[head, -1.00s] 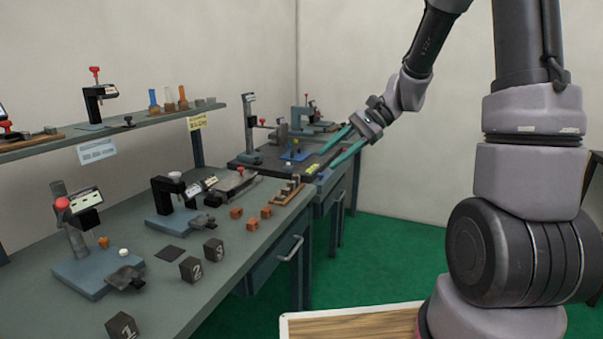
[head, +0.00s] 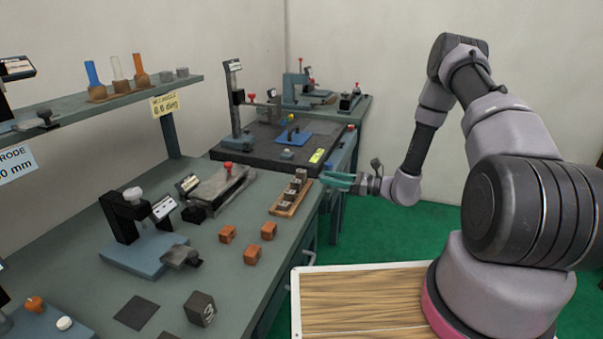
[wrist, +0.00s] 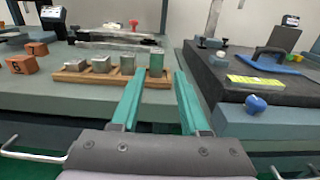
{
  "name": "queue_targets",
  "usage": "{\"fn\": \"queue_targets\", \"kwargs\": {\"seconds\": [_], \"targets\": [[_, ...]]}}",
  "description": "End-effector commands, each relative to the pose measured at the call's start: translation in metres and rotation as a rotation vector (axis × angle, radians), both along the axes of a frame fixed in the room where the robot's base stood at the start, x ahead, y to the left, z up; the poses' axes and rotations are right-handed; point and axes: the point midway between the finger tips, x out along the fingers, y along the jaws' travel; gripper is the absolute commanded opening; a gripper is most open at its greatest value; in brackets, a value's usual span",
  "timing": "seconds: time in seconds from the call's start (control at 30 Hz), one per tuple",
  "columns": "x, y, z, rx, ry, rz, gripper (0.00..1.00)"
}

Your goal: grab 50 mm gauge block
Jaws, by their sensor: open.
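A wooden rack (head: 281,211) lies near the bench's right edge and holds several grey metal gauge blocks in a row. The tallest block (head: 301,175) stands at its far end; it also shows in the wrist view (wrist: 156,61), at the right end of the rack (wrist: 70,76). No size marking is readable, so 50 mm cannot be confirmed. My gripper (head: 328,179) has teal fingers and is at the bench edge, to the right of the rack. In the wrist view the open, empty fingers (wrist: 160,74) point toward the tallest block, which appears between and beyond their tips.
Orange numbered blocks (head: 268,230) lie in front of the rack. A grey vise-like fixture with a red knob (head: 228,180) is behind it. A dark surface plate (head: 253,145) with a blue tool (head: 290,137) stands farther back. Drawer handles (wrist: 30,155) project from the bench front.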

Motion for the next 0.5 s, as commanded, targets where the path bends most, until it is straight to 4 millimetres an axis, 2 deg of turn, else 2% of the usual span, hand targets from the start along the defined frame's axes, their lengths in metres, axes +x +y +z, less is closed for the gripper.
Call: {"fn": "queue_targets", "kwargs": {"seconds": [0.2, 0.5], "targets": [[0.013, 0.034, 0.001, 0.000, -0.001, 0.004, 0.45], [0.021, 0.061, 0.001, -0.001, -0.002, 0.007, 0.45]]}}
